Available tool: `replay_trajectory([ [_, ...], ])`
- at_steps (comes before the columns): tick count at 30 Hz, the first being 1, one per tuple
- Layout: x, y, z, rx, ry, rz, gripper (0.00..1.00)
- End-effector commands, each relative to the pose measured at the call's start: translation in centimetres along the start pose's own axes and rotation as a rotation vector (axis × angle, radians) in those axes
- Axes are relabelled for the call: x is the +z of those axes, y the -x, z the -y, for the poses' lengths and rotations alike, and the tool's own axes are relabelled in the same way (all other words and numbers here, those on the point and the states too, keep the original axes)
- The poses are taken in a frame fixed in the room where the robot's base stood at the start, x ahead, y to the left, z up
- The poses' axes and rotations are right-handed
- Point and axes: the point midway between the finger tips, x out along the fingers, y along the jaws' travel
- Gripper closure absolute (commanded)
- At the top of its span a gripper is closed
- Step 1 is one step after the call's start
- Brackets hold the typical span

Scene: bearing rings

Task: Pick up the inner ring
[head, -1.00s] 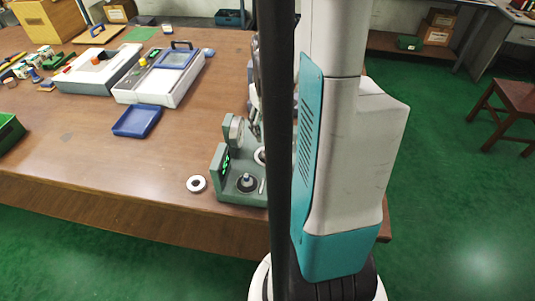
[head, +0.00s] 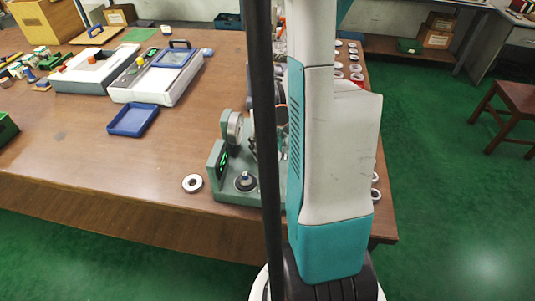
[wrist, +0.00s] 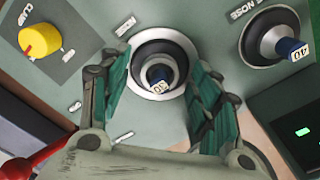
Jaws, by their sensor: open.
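My gripper (wrist: 158,66) is open, with one finger on each side of the ring. Whether the fingers touch it I cannot tell. In the head view my arm hides the gripper and part of the green machine (head: 217,185). Another ring (head: 193,183) lies flat on the table left of the machine.
A second nose (wrist: 270,38), marked 40, stands to the upper right in the wrist view. A yellow knob (wrist: 40,40) is at the upper left. In the head view several rings (head: 356,68) line the table's right side. A blue tray (head: 132,121) lies behind the machine, to the left.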

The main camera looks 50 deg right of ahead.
Motion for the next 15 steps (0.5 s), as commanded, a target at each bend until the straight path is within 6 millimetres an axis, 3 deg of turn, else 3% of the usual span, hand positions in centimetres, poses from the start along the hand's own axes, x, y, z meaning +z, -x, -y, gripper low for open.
replay_trajectory([
  [3,0.0,0.11,0.0,0.0,0.0,0.0,0.45],
  [9,0.0,0.12,0.0,0.0,0.0,0.0,0.9],
  [15,0.0,0.12,0.0,0.0,0.0,0.0,0.95],
])
